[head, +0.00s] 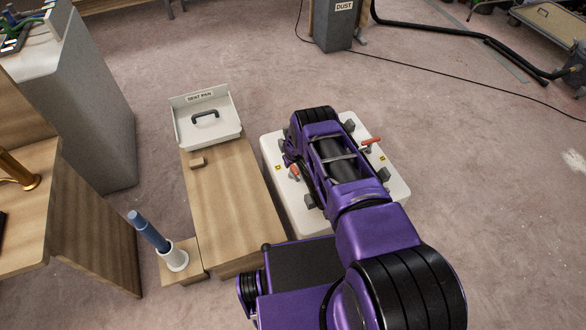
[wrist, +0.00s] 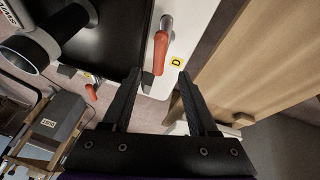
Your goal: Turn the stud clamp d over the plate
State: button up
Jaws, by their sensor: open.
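Stud clamp d (wrist: 160,52), a red handle on a grey stud, sits on a white top beside a yellow label marked D. Its handle runs roughly along the edge of the black plate (wrist: 112,40) and does not reach over it. My gripper (wrist: 159,76) is open and empty, with its fingertips just short of the handle's end, one to either side. A small grey block (wrist: 147,82) shows between the fingers. In the head view a red handle (head: 294,172), probably clamp d, shows left of my arm; my arm hides my gripper and much of the plate.
A second red-handled clamp (head: 371,140) is on the far right of the white block (head: 275,150). A wooden bench (head: 230,205) stands close on the left, with a white seat pan tray (head: 205,128). A blue-handled tool (head: 148,230) stands in a white holder.

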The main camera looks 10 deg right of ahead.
aim_at(293, 166)
jog(key=b+x, duration=0.5)
jog(key=x, duration=0.2)
jog(key=shift+s+f, duration=0.15)
jog(key=shift+f, duration=0.05)
jog(key=shift+b+x, duration=0.9)
jog(key=shift+b, duration=0.15)
jog(key=shift+r, duration=0.1)
grip_shut()
